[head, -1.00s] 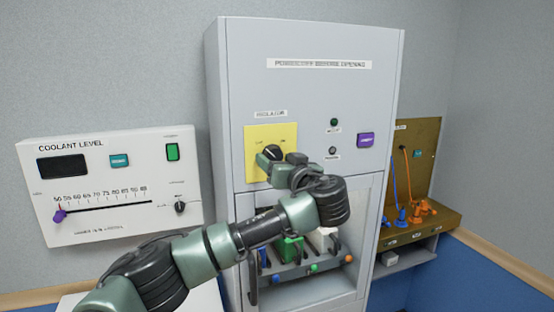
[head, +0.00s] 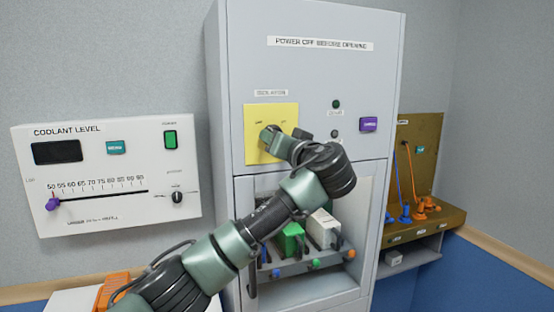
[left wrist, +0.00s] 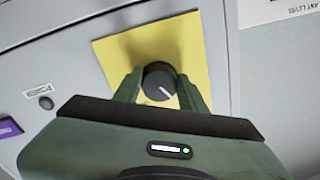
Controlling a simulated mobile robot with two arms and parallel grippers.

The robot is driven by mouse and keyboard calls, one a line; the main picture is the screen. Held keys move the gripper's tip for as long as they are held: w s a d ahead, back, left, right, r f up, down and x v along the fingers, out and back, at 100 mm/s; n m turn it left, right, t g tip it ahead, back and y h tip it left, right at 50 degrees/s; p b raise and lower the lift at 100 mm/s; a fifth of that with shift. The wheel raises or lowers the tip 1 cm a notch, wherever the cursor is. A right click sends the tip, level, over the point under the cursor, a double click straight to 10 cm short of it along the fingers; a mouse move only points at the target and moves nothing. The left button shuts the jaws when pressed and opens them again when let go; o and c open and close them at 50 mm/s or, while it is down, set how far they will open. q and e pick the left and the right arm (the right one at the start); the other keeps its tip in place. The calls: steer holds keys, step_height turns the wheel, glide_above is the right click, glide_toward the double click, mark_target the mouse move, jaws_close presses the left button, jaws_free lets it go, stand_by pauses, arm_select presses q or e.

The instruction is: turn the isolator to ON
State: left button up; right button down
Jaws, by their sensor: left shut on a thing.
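The isolator is a yellow square plate (head: 287,112) on the grey cabinet, with a black round knob in its middle. In the head view my left gripper (head: 271,137) is in front of the plate and hides the knob. In the left wrist view the black knob (left wrist: 159,79) sits between the two green fingers of my left gripper (left wrist: 156,86), which is shut on it. The knob's white pointer line slants down and right in that view. The small position marks on the plate are too blurred to read. My right gripper is in neither view.
A coolant level panel (head: 100,213) with a slider hangs left of the cabinet. A purple button (head: 368,124) and small lamps are right of the isolator. Below is an open bay with a green block (head: 291,238) and a white block. A brown rack (head: 424,160) stands at right.

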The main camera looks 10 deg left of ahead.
arm_select(q)
steer(key=shift+s+a+r+m+t+h+b, duration=0.1)
steer(key=shift+m+t+h+b, duration=0.1)
steer(key=shift+m, duration=3.6)
steer(key=shift+s+a+r+m+t+h+b, duration=0.1)
steer(key=shift+m+t+b, duration=0.1)
steer(key=shift+m, duration=3.6)
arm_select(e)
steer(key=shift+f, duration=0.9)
arm_select(q)
steer(key=o, duration=1.4)
steer(key=shift+w, duration=0.1)
steer(key=shift+c, duration=0.2)
steer(key=shift+d, duration=0.1)
steer(key=b+v, duration=0.3)
steer(key=v, duration=0.4)
steer(key=shift+s+d+b, duration=0.25)
steer(key=shift+s+b, duration=0.05)
steer(key=shift+s, duration=0.05)
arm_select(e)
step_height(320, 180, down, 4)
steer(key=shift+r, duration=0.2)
